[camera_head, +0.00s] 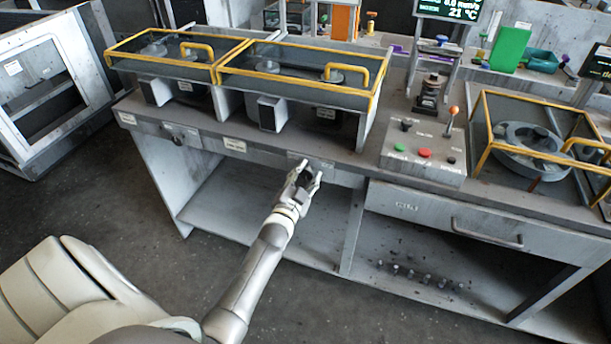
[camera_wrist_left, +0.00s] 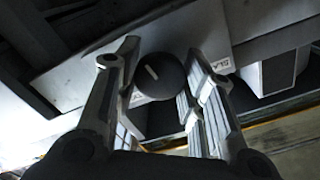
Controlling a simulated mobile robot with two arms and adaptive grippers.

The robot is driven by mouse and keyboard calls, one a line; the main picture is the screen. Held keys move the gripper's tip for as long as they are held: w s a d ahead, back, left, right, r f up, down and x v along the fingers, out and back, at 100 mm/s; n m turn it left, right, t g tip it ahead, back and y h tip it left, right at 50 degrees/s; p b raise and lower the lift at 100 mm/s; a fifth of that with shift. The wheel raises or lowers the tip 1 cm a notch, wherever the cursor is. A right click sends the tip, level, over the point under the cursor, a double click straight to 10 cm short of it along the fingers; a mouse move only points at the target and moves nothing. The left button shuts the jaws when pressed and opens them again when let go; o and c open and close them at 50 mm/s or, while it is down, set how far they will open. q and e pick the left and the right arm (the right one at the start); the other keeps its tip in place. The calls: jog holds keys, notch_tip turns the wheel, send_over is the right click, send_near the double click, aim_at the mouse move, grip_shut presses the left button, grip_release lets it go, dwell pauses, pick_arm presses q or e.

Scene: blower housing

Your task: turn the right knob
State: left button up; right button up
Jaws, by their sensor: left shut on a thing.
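The right knob (camera_wrist_left: 160,77) is a round black knob with a short white mark on its face, in the wrist view. It sits on the grey front edge of the bench, beside a white label. My left gripper (camera_head: 309,174) reaches the bench's front edge in the head view. Its fingers stand on either side of the knob and are shut on it. In the head view the gripper hides most of this knob. Another knob (camera_head: 180,137) sits further left on the same front edge. My right gripper is not in view.
Yellow-framed covers (camera_head: 295,75) stand on the bench above the knobs. A control box (camera_head: 423,152) with green and red buttons and an orange-tipped lever stands to the right. A drawer (camera_head: 468,222) is below it. Open shelves lie under the bench, and the floor in front is clear.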

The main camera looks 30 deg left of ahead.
pick_arm(q)
jog(key=shift+m, duration=0.3)
jog(key=o, duration=1)
jog(key=v, duration=1.2)
